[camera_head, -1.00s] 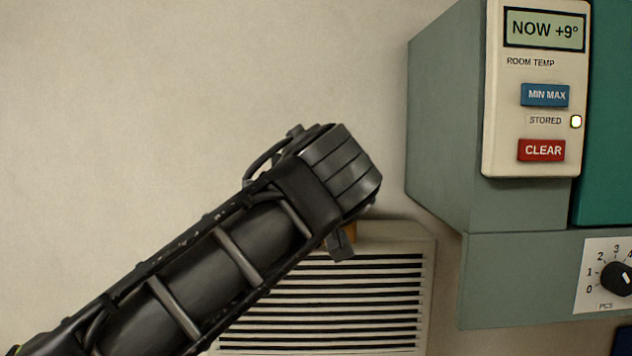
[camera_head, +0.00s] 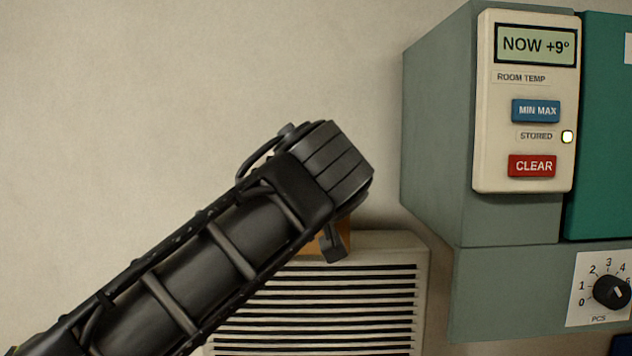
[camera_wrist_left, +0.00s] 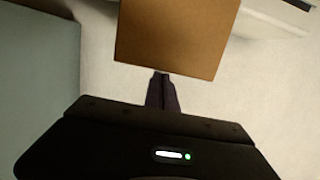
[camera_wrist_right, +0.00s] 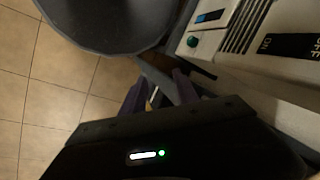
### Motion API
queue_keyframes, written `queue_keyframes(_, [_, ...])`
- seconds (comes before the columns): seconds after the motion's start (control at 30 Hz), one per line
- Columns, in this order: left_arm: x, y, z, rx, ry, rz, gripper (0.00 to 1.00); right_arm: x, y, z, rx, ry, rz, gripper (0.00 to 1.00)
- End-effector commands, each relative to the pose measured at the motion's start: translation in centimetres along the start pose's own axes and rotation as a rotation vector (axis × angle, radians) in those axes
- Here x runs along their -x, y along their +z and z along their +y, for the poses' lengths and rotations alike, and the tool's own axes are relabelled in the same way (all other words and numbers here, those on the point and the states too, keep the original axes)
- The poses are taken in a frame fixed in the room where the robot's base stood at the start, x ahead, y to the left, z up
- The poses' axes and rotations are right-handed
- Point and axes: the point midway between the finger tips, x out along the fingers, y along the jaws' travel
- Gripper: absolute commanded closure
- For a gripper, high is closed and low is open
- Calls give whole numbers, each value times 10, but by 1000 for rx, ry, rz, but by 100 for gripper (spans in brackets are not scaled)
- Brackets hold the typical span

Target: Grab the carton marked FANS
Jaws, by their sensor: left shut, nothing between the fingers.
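A plain brown carton (camera_wrist_left: 178,38) fills the top middle of the left wrist view. No FANS marking shows on the face I see. In the head view a small orange-brown part of it (camera_head: 343,243) shows behind my left arm, above the slatted unit; the rest is hidden. My left gripper (camera_head: 333,248) is mostly hidden behind its own wrist. In the left wrist view its fingers (camera_wrist_left: 162,90) are together and empty, with their tips at the carton's lower edge; I cannot tell whether they touch. My right gripper (camera_wrist_right: 160,92) has its fingers apart.
A cream slatted unit (camera_head: 405,262) stands against the wall. A grey-green cabinet (camera_head: 430,130) on the right carries a temperature panel (camera_head: 525,185) and a dial (camera_head: 611,292). A round dark object (camera_wrist_right: 110,20) and a cream machine (camera_wrist_right: 285,75) are close to my right gripper.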

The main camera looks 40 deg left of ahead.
Motion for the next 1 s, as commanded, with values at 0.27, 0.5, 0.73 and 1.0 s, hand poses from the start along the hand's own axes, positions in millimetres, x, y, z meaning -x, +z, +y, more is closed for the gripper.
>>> queue_keyframes(0.27, [58, 12, 1, 1, 6, 7, 100, -18, -2, 5, 4, -6, 4, 64])
queue_keyframes(0.5, [101, 18, 1, 1, 4, 5, 100, -24, -3, 6, 6, -8, 7, 64])
queue_keyframes(0.73, [114, 19, 1, 0, 4, 4, 100, -24, -3, 6, 6, -9, 7, 64])
queue_keyframes(1.0, [114, 19, 1, 0, 5, 4, 94, -24, -3, 6, 6, -9, 7, 64])
